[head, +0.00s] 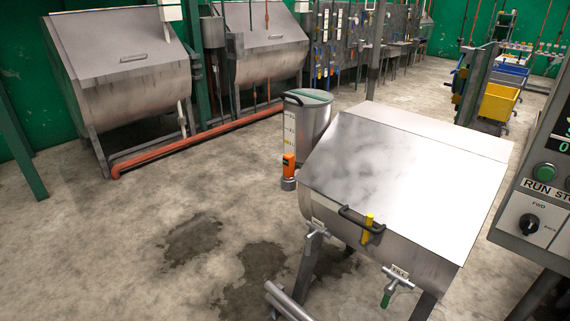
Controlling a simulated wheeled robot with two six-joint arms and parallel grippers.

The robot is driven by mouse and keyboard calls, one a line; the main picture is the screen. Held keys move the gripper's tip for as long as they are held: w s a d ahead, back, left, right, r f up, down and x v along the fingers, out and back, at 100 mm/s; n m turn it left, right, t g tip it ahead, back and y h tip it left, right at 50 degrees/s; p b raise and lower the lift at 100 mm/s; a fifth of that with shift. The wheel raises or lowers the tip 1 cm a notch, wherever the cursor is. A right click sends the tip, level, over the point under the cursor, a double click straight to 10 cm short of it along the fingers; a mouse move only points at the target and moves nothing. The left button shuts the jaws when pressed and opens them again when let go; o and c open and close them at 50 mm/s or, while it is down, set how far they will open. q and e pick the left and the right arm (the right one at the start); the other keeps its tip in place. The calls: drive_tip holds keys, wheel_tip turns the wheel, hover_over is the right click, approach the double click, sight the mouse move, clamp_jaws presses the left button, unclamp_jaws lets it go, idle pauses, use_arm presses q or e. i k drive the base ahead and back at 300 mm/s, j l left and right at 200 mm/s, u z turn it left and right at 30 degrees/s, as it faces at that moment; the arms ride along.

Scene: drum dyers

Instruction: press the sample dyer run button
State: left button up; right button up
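The sample dyer (395,185) is a steel drum machine with a flat sloping lid, at the right of the middle in the head view. Its lid looks closed, with a dark handle (361,220) and a yellow latch (368,228) at the front. A grey control box (519,199) stands at the right edge, partly cut off. On it is a round green button (545,171) above the label RUN. The label beside it begins with STO; that side of the box is cut off. Neither of my grippers is in view.
A black FWD/BACK selector knob (529,223) sits below the labels. A valve (397,278) and metal pipes (288,300) stick out at the dyer's front. A lidded steel bin (307,125) stands behind it. The wet-patched floor (130,235) at left is clear.

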sight(544, 173)
drive_tip(key=z, duration=1.45)
